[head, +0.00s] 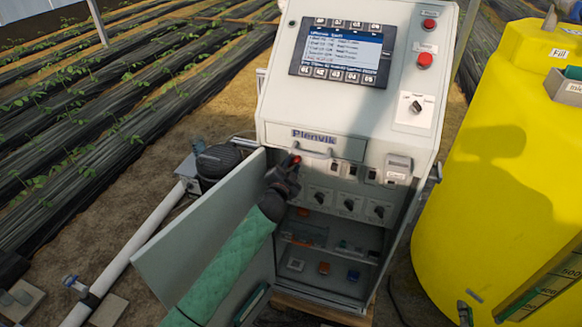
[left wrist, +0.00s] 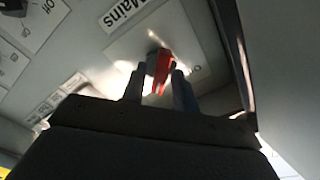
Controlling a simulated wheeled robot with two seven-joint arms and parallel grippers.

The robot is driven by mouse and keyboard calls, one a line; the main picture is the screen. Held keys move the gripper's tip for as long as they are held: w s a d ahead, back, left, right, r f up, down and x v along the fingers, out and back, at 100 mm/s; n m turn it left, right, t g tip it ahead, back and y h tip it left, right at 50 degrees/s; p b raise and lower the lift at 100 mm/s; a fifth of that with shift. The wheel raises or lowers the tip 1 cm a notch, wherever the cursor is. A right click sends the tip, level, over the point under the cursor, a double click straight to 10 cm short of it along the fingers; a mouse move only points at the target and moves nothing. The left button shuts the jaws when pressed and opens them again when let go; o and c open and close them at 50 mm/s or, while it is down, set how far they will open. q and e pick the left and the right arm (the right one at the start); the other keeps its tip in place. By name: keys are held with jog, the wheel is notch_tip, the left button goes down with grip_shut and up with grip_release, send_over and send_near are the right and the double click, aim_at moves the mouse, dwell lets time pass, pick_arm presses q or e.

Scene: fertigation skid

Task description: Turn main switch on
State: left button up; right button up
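The main switch has a red handle (left wrist: 160,68) on a pale plate (left wrist: 190,65) marked "Mains" in the left wrist view. In the head view a bit of its red (head: 296,159) shows just beyond my gripper, at the upper left of the cabinet's lower bay. My left gripper (head: 288,173) reaches up to it. In the left wrist view the gripper's two fingers (left wrist: 158,90) stand on either side of the red handle, with a gap showing at the left finger. The handle points roughly toward the gripper's palm. My right gripper is not in view.
The grey control cabinet (head: 385,125) has a screen (head: 342,52) and red buttons on top. Its open door (head: 205,210) hangs left, close beside my left arm. Several black knobs (head: 348,204) sit right of the gripper. A yellow tank (head: 490,170) stands right.

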pick_arm(q)
jog(key=shift+o, duration=0.3)
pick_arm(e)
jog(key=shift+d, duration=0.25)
pick_arm(q)
jog(key=shift+s, duration=0.1)
